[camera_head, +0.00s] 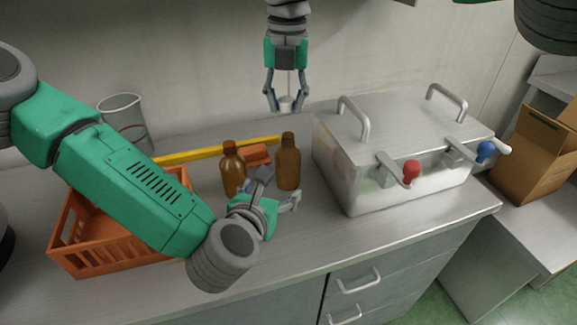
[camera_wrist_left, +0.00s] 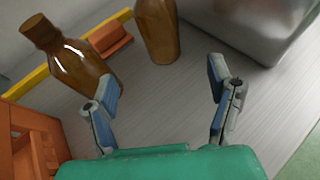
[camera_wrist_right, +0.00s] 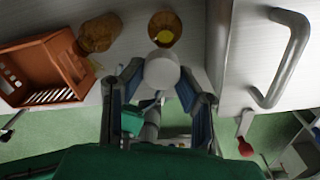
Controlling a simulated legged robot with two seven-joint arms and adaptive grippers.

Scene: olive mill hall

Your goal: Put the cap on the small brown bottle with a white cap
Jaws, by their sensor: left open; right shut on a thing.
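Two uncapped brown bottles stand upright on the counter: a left bottle (camera_head: 233,172) and a right bottle (camera_head: 288,165). In the left wrist view the left bottle (camera_wrist_left: 72,62) and right bottle (camera_wrist_left: 158,32) lie beyond the fingertips. My left gripper (camera_wrist_left: 163,85) is open and empty, low in front of the right bottle.
An orange crate (camera_head: 75,232) stands at the left, partly behind my left arm. An orange block (camera_head: 257,154) and yellow bar (camera_head: 200,152) lie behind the bottles. A metal box (camera_head: 345,180) with handles and red and blue levers stands close on the right. The front counter is clear.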

